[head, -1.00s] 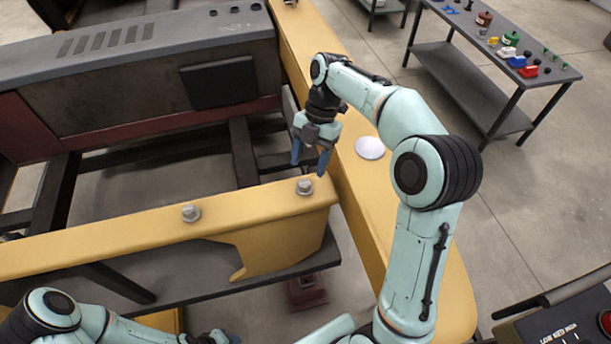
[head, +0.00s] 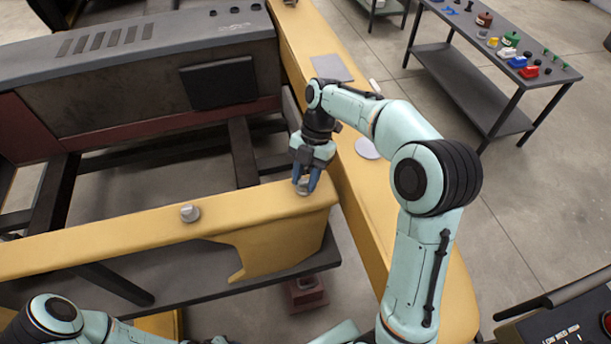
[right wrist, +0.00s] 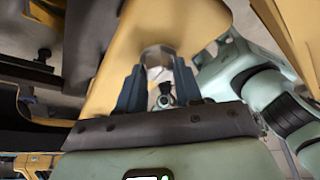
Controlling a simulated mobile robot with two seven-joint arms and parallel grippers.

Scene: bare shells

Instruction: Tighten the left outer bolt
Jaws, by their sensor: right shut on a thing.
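Two grey bolts sit on top of the yellow cross beam (head: 120,238). One bolt (head: 190,213) stands free near the beam's middle. The other bolt (head: 303,190) is at the beam's right end, close to the yellow side rail. My right gripper (head: 306,186) points down and its blue fingers are shut on this right-end bolt, partly hiding it. In the right wrist view the grey bolt head (right wrist: 158,52) shows between the fingertips. My left arm shows at the bottom left, but its gripper fingers are out of view.
A white disc (head: 367,149) and a grey plate (head: 331,68) lie on the yellow side rail (head: 372,200). A dark machine housing (head: 130,90) stands behind the beam. A table (head: 500,50) with coloured parts stands at the upper right. Open floor lies to the right.

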